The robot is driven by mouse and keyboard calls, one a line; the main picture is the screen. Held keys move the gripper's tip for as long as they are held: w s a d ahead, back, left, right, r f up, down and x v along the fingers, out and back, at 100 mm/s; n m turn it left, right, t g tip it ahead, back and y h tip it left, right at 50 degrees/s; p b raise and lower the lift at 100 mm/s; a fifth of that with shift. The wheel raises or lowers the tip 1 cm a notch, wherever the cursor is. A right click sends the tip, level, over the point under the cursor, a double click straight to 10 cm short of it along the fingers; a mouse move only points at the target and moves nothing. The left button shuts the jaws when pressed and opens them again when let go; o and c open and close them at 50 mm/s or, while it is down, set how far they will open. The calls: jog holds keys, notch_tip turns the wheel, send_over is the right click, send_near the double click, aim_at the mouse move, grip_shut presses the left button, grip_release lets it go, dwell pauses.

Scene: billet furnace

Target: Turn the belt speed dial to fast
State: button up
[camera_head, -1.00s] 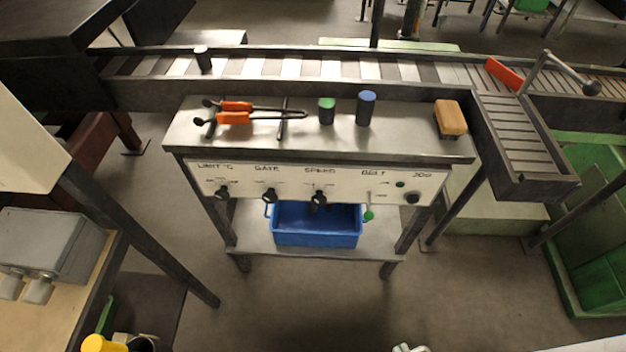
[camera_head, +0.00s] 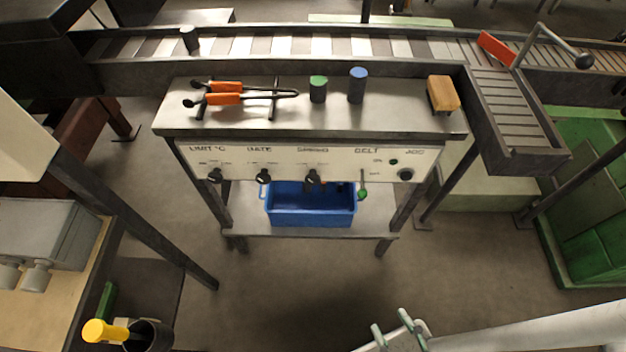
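The speed dial (camera_head: 312,177) is a dark knob under the SPEED label, on the white control panel (camera_head: 340,158) along the bench front. Its pointer looks roughly upright or slightly tilted. The small scale marks above it are too small to read. My gripper (camera_head: 391,322) is at the bottom edge, right of centre, well short of the panel. Its two pale green fingertips stand apart with nothing between them. Part of the gripper is cut off by the frame edge.
Similar knobs sit under LIMIT (camera_head: 215,175) and GATE (camera_head: 263,176). A green-ended lever (camera_head: 362,192) hangs under BELT, and a round JOG button (camera_head: 405,174) is at right. A blue bin (camera_head: 310,211) stands on the shelf below. The floor before the bench is clear.

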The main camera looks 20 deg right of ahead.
jog(key=shift+o, duration=0.6)
jog(key=w+a+f+n+g, duration=0.1)
jog(key=w+f+n, duration=0.6)
jog(key=f, duration=0.3)
jog(key=shift+n+g, duration=0.4)
jog(key=shift+n, duration=0.4)
jog(key=n+t+h, duration=0.4)
jog(key=n+h, duration=0.4)
jog(key=n, duration=0.4)
send_near(313, 182)
jog(key=x, duration=1)
jog(key=shift+w+d, duration=0.1)
jog(key=shift+w, duration=0.2)
jog(key=c, duration=1.1)
jog(key=shift+c, duration=0.2)
